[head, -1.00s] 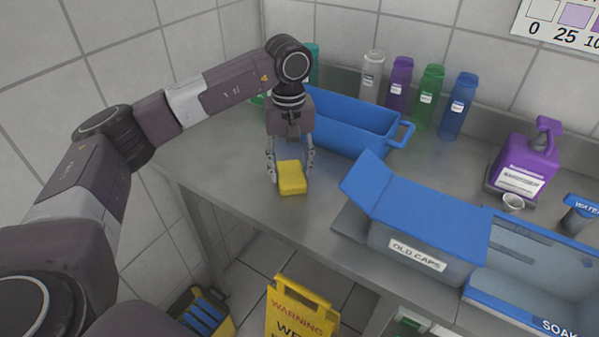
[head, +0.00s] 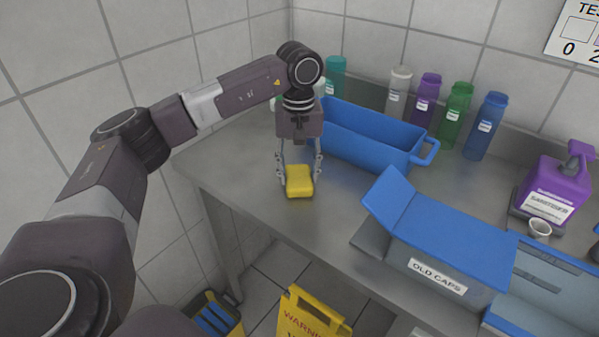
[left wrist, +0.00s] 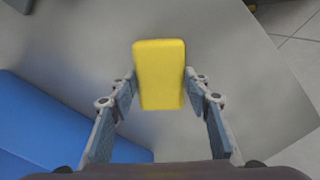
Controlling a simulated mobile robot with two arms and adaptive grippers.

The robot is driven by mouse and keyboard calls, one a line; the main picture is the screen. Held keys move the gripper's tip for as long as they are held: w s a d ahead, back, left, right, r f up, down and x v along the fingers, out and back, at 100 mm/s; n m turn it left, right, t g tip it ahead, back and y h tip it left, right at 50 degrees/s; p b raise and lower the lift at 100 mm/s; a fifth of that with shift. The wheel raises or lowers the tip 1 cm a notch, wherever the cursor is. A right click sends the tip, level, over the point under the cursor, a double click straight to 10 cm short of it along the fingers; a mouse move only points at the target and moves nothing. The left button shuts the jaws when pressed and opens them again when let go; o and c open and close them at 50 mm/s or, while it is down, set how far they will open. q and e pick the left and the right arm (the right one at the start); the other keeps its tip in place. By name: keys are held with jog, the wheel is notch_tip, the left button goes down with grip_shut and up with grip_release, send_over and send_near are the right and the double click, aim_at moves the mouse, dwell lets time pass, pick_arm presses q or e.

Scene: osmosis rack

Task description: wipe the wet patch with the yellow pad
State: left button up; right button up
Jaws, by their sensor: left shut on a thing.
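The yellow pad (head: 299,181) is between the fingers of my left gripper (head: 299,172), at the left part of the steel counter (head: 240,170). In the left wrist view the pad (left wrist: 159,75) sits upright in the picture between the two fingertips, with the gripper (left wrist: 160,88) shut on its sides. The pad is low over the counter; I cannot tell whether its underside touches. I cannot make out a wet patch on the counter; the pad and gripper hide some of it. My right gripper is not in view.
A blue tub (head: 365,145) stands close to the right of my left gripper, with several bottles (head: 457,108) behind it. The blue-lidded OLD CAPS box (head: 445,240) and purple sanitizer jug (head: 555,190) are farther right. A yellow warning sign (head: 310,315) stands on the floor in front.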

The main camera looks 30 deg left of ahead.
pick_arm(q)
jog(key=shift+r+p, duration=2.1)
jog(key=shift+r, duration=0.95)
notch_tip(320, 180, up, 3)
jog(key=shift+f+p, duration=0.1)
jog(key=shift+p, duration=1)
jog(key=shift+s+d, duration=0.1)
